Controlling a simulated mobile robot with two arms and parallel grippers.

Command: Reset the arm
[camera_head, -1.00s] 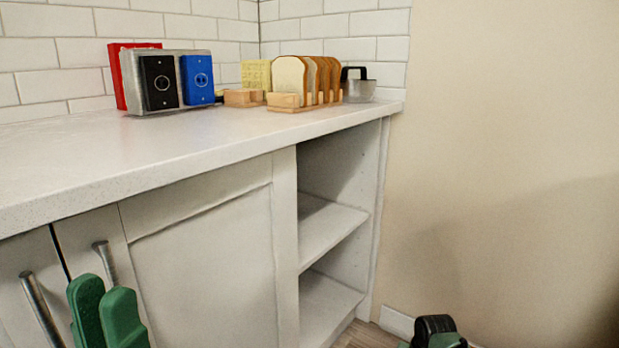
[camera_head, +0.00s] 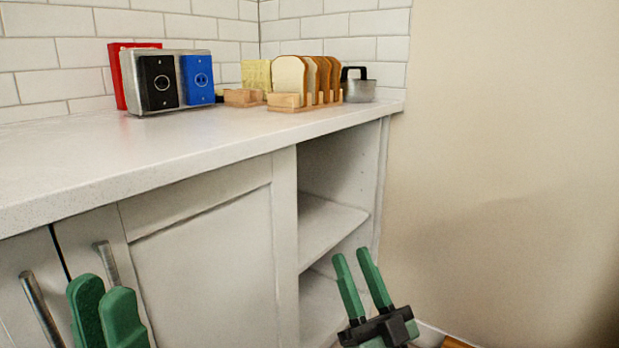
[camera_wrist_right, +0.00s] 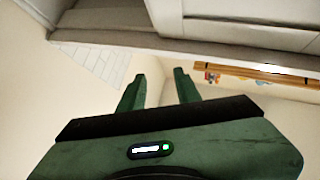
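My right gripper (camera_head: 357,262) shows in the head view in front of the open lower shelves. Its two green fingers point up and stand apart with nothing between them. In the right wrist view the same gripper (camera_wrist_right: 158,82) has its fingers spread and empty. My left gripper (camera_head: 98,295) is at the lower left of the head view, in front of the cabinet doors near the metal handles. Its green fingers overlap in the picture, so its opening is unclear. I see no object in it.
The white counter (camera_head: 150,150) holds a bread rack (camera_head: 300,105) with slices, a metal pot (camera_head: 358,88), and a stand (camera_head: 128,85) with red, black and blue items. Open shelves (camera_head: 325,228) lie below the counter's right end. The bare wall (camera_head: 500,150) is to the right.

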